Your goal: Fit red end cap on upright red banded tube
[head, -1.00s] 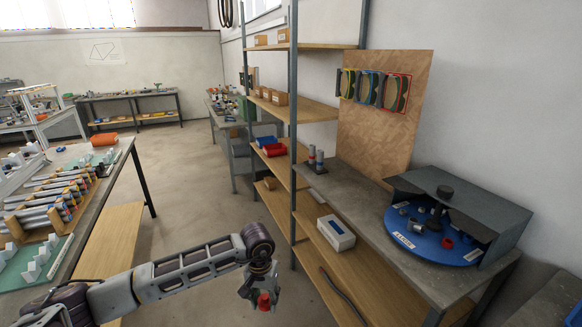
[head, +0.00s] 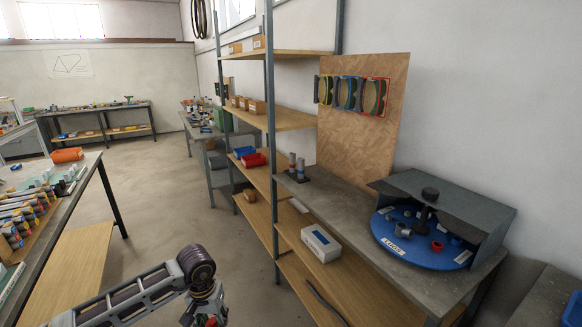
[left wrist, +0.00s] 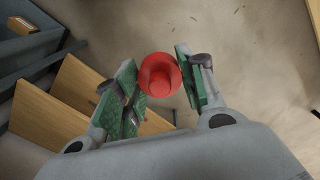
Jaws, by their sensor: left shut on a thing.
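My left gripper (left wrist: 160,84) is shut on a red end cap (left wrist: 159,74). The cap is round and cup-like, held between the green finger pads in the left wrist view. In the head view the left gripper (head: 207,318) is at the bottom edge, partly cut off, with a bit of red at its tip. Two upright banded tubes (head: 292,161) stand on a dark base on the grey bench, well beyond and above the gripper in the picture; their bands are too small to tell apart surely. My right gripper is not in view.
The grey bench (head: 345,205) carries a blue turntable (head: 407,255) with small parts and a hood. A shelf post (head: 271,150) stands left of the tubes. A white box (head: 320,243) lies on a lower shelf. A parts table (head: 80,200) is at left; open floor lies between.

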